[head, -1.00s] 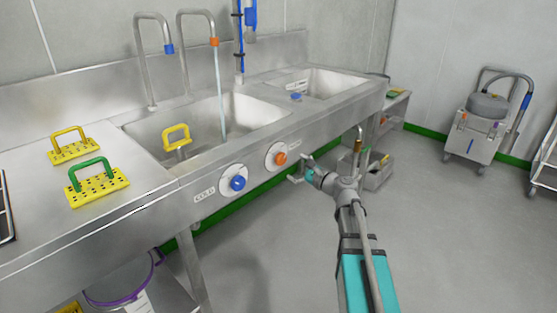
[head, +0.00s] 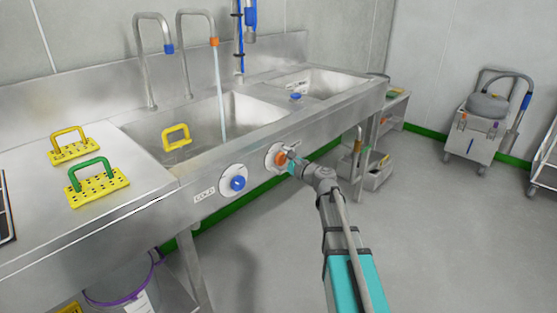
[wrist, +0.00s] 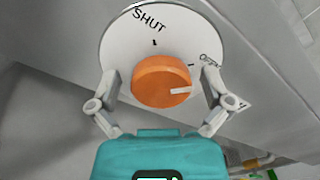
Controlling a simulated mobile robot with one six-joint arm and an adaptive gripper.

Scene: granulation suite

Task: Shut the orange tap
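The orange tap knob (wrist: 162,82) sits on a round white dial plate (wrist: 130,35) on the sink's front panel. The wrist view shows "SHUT" at the plate's top and another word at its right, partly hidden. The knob's white mark points right, toward that second word. My gripper (wrist: 160,85) is open, with one finger on each side of the knob; I cannot tell whether they touch it. In the head view my gripper (head: 290,160) covers part of the orange knob (head: 280,158). Water (head: 219,95) runs from the orange-tipped spout (head: 214,42) into the basin.
The blue tap knob (head: 238,183), marked COLD, is left of the orange one. A yellow-handled item (head: 176,137) is in the left basin. Yellow perforated blocks (head: 97,187) lie on the left counter. A grey bin (head: 372,172) stands below, right of my arm.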

